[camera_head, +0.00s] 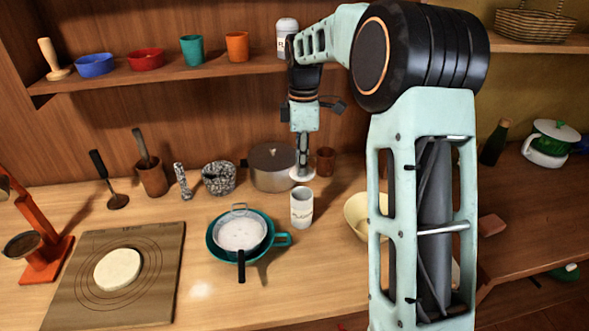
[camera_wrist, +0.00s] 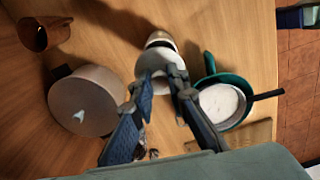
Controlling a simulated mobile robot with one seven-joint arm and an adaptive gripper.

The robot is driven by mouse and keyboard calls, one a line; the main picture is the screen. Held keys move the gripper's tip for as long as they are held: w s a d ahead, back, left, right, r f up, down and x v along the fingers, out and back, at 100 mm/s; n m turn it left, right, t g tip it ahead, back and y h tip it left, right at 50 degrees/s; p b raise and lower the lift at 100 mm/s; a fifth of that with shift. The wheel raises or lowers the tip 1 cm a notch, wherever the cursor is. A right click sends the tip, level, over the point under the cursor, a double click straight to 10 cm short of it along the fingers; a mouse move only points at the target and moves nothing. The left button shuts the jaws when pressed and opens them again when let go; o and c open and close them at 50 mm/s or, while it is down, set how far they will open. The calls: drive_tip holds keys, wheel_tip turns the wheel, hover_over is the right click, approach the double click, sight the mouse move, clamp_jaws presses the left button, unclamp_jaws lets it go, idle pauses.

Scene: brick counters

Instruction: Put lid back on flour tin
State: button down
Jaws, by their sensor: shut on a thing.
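The flour tin (camera_head: 302,212) is a pale cylinder with dark lettering, standing upright on the wooden counter. My gripper (camera_head: 301,168) is shut on the pale round lid (camera_head: 300,176) and holds it above the tin, a little toward its back. A small gap shows between lid and tin in the head view. In the wrist view my gripper (camera_wrist: 161,84) holds the lid (camera_wrist: 157,61), with part of the tin (camera_wrist: 160,37) showing beyond it. The lid hides much of the tin there.
A lidded steel pot (camera_head: 270,169) and a brown cup (camera_head: 326,161) stand close behind. A teal pan (camera_head: 281,239) with a white-filled sieve (camera_head: 240,234) is front left, and a cream bowl (camera_head: 358,215) is right. A board (camera_head: 75,301) with dough lies left.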

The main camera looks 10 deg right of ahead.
drive_tip(key=b, duration=0.4)
hover_over(301, 194)
drive_tip(key=shift+f, duration=2.2)
drive_tip(key=shift+f+b, duration=0.35)
drive_tip(key=shift+f, duration=0.55)
drive_tip(key=shift+p, duration=0.45)
drive_tip(key=shift+f+p, duration=0.2)
drive_tip(key=shift+p, duration=0.1)
drive_tip(key=c, duration=1.3)
unclamp_jaws()
drive_tip(key=shift+r, duration=0.1)
drive_tip(key=shift+r+p, duration=3.1)
drive_tip(key=shift+r, duration=0.4)
